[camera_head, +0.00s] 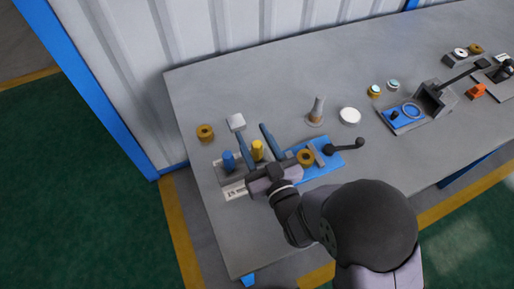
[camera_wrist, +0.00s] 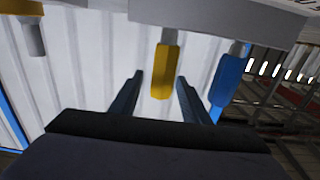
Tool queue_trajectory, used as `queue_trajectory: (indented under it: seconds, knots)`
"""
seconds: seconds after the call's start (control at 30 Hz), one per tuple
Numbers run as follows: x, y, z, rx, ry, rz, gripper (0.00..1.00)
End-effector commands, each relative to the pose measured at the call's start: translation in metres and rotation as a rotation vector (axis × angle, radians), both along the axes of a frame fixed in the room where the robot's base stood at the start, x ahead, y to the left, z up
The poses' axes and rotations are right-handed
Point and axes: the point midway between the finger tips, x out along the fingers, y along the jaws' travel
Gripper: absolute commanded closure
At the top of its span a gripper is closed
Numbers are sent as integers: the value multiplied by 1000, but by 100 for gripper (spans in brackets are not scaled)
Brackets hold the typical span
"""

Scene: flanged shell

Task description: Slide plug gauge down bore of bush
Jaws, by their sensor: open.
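A plug gauge with a yellow handle (camera_head: 257,151) and one with a blue handle (camera_head: 228,161) stand in a grey rack (camera_head: 233,180). My gripper (camera_head: 252,131) is open, its two dark blue fingers on either side of the yellow handle. In the wrist view the yellow handle (camera_wrist: 165,72) lies between the fingers, with visible gaps. The blue handle (camera_wrist: 229,80) is just outside the right finger there. A brass ring, seemingly the bush (camera_head: 305,157), sits by a grey clamp on a blue plate (camera_head: 322,172). Its bore is barely visible.
A grey cone-shaped piece (camera_head: 317,112) and a white disc (camera_head: 350,116) stand behind the blue plate. A black lever handle (camera_head: 345,146) sticks out right of the clamp.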

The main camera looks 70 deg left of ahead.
Motion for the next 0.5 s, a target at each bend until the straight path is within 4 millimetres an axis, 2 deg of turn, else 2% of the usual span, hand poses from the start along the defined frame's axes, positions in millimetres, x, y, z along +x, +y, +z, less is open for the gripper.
queue_trajectory:
  seconds: [0.2,0.47,0.5]
  knots:
    - [0,17,0,-1,0,0,58]
    - [0,19,-1,-1,0,0,58]
    - [0,19,-1,-1,0,0,63]
